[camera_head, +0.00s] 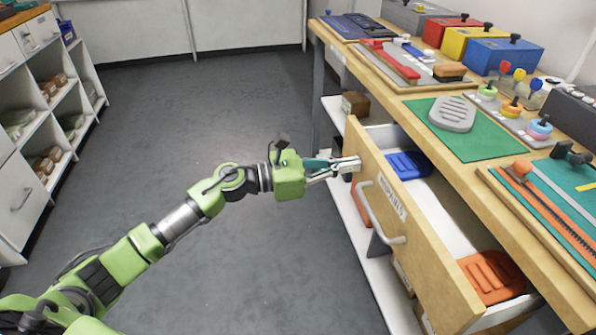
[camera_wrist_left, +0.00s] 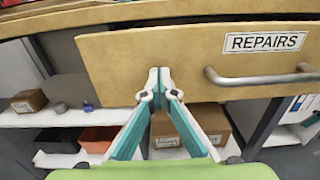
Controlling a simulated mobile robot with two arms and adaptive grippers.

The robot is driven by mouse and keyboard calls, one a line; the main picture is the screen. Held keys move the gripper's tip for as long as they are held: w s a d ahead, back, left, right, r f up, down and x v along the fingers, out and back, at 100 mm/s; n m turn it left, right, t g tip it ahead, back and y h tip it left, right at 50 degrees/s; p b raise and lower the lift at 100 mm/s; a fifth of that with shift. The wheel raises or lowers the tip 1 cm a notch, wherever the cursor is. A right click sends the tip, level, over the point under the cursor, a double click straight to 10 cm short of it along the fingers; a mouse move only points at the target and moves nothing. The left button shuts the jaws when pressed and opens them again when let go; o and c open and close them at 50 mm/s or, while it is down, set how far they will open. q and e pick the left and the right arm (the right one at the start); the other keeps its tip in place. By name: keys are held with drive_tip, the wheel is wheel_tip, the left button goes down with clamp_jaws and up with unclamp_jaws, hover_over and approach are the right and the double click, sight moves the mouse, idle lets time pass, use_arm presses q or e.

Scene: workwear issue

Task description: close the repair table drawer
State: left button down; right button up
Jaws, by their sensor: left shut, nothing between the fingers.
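The repair table drawer (camera_head: 425,235) stands open under the wooden worktop, with a wood front, a grey bar handle (camera_head: 378,217) and a REPAIRS label. A blue item (camera_head: 407,165) and an orange item (camera_head: 491,276) lie inside it. My left gripper (camera_head: 356,164) is shut and empty, its fingertips at the far end of the drawer front in the head view. In the left wrist view the closed fingertips (camera_wrist_left: 159,72) point at the wood front (camera_wrist_left: 190,58), left of the handle (camera_wrist_left: 262,77) and label (camera_wrist_left: 265,41). Whether they touch it I cannot tell. My right gripper is not in view.
The worktop (camera_head: 400,92) above holds a green mat (camera_head: 478,140), coloured boxes and tools. A lower shelf (camera_head: 372,262) with cardboard boxes runs beneath the drawer. White shelving (camera_head: 50,125) stands at the left. The grey floor between is clear.

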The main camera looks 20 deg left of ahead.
sight(393, 164)
use_arm(q)
drive_tip(key=x, duration=1.1)
drive_tip(key=shift+w+d+b, duration=0.15)
drive_tip(key=shift+b, duration=0.2)
drive_tip(key=shift+r, duration=0.1)
